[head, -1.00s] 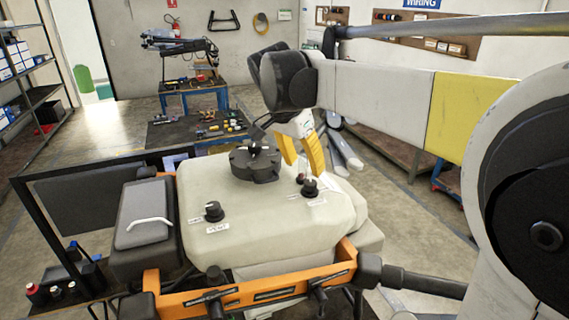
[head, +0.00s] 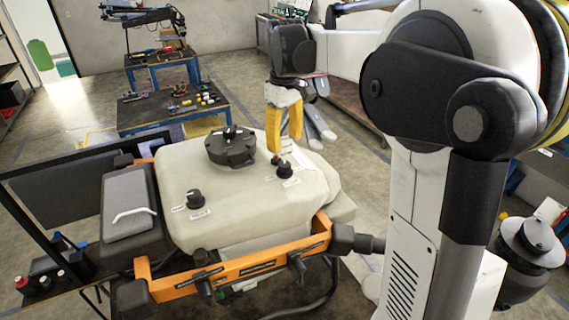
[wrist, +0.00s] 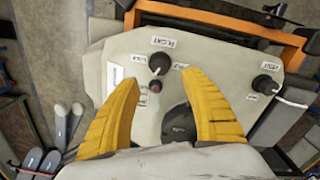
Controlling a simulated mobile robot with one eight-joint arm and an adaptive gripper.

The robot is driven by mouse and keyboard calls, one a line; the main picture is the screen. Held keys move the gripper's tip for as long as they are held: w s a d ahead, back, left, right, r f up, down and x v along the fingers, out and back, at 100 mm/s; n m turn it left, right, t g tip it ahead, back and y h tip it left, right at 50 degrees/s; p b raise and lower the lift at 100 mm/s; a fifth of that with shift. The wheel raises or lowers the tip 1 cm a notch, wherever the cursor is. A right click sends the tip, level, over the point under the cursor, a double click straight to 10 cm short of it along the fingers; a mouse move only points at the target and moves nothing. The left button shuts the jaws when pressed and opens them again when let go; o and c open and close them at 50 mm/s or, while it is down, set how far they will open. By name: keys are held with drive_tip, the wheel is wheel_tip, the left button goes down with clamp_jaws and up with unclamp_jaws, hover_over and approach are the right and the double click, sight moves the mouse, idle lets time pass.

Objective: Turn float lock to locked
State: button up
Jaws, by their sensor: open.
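The float lock is a black round knob (wrist: 160,62) with a FLOAT label beside it on the pale tank top. It also shows near the tank's right side in the head view (head: 285,170). Small labels flank it; their words and the knob's exact pointing direction are too small to read surely. A small dark red button (wrist: 155,86) sits next to it. My gripper (wrist: 163,78) is open, with yellow fingers spread over the tank and the knob seen beyond and between their tips. In the head view my gripper (head: 284,146) hangs just behind the knob, apparently not holding it.
A second black knob (head: 194,197) stands near the tank's front. A large black cap (head: 231,147) rises close to the left of my fingers. An orange frame rail (head: 235,267) borders the front. A tool table (head: 180,108) stands behind.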

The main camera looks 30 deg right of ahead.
sight(285, 164)
wheel_tip(285, 164, down, 9)
drive_tip(key=shift+r+p, duration=0.2)
drive_tip(key=shift+p, duration=0.25)
clamp_jaws()
